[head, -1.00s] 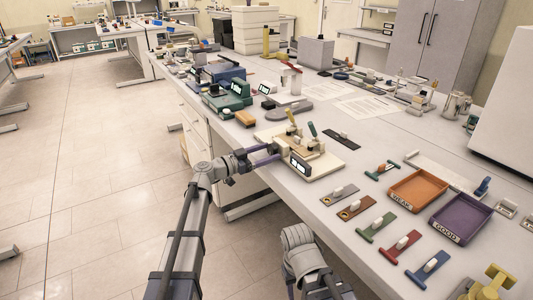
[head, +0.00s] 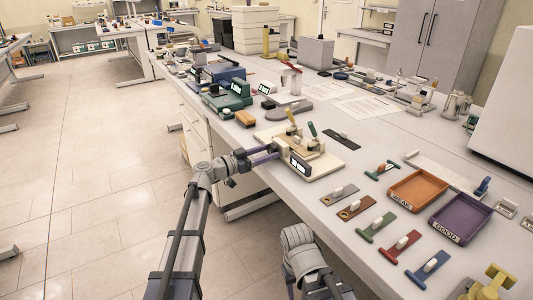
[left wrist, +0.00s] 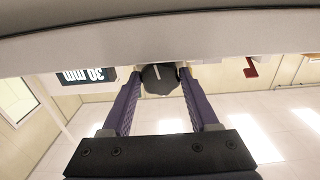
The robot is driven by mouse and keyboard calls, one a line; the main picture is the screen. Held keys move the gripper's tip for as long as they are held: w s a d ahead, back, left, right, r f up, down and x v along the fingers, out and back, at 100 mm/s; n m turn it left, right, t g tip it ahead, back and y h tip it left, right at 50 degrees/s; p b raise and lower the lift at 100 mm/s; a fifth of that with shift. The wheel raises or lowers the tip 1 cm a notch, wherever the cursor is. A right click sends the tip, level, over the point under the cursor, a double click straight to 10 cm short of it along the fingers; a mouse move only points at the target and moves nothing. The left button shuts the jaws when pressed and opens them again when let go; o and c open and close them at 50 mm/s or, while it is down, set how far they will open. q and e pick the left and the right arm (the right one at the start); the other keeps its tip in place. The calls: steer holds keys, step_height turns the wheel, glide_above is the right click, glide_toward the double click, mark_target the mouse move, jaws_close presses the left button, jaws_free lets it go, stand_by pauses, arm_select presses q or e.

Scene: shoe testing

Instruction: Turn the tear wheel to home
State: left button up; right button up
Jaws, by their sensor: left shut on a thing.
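The tear wheel (left wrist: 158,77) is a dark, faceted knob with a pale line on its face. It shows in the left wrist view on the underside edge of a pale machine body. My left gripper (left wrist: 161,73) has its two purple fingers closed on opposite sides of the wheel. In the head view my left gripper (head: 277,150) reaches the near left side of the cream tear tester (head: 318,164), and its fingers hide the wheel there. A small black display (head: 299,167) is on the tester's front; it reads 30 mm in the left wrist view (left wrist: 87,76).
Several coloured sample strips, such as the green one (head: 376,227), lie along the near bench edge. An orange WEAK tray (head: 419,190) and a purple GOOD tray (head: 461,217) stand to the right. A green device (head: 229,99) stands behind the tester.

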arm_select(q)
steer(key=n, duration=0.5)
steer(key=shift+n, duration=0.3)
stand_by(0.4)
steer(key=o, duration=1.4)
steer(key=shift+s+a, duration=0.1)
steer(key=shift+s, duration=0.05)
steer(key=v, duration=0.7)
steer(key=shift+s+a, duration=0.2)
steer(key=shift+c, duration=0.2)
